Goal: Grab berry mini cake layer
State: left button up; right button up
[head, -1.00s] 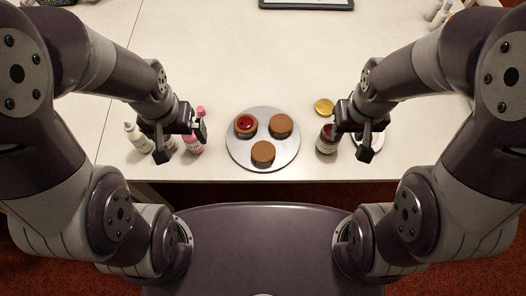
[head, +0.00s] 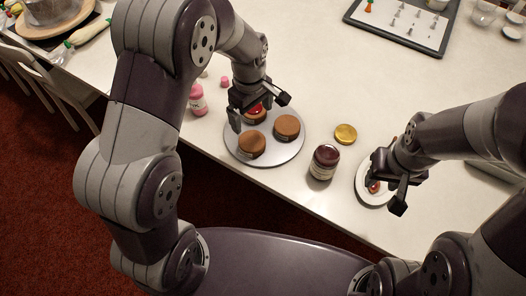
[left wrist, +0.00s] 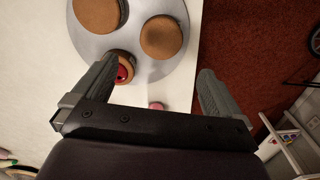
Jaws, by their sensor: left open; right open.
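The berry mini cake layer (head: 255,109), brown with a glossy red top, sits on the round grey turntable (head: 282,153) and is partly hidden by my left gripper. My left gripper (head: 251,116) is open and empty, fingers pointing down around or just above this layer; contact cannot be told. In the left wrist view the berry layer (left wrist: 125,69) lies close to the left finger, off-centre in the gap. Two plain brown layers share the turntable, one at the front (head: 251,144) and one at the right (head: 287,126). My right gripper (head: 386,190) is open above a white plate (head: 364,194).
A dark red jar (head: 324,162) stands right of the turntable, with a gold lid (head: 346,134) behind it. A pink bottle (head: 197,99) stands to the left. A tray of piping tips (head: 405,25) lies at the back. Clear table lies behind the turntable.

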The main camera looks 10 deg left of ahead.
aim_at(252, 141)
pick_arm(q)
jog(key=shift+n, duration=0.6)
jog(key=f, duration=1.3)
jog(key=shift+w+a, duration=0.1)
jog(key=shift+a, duration=0.1)
jog(key=c, duration=0.9)
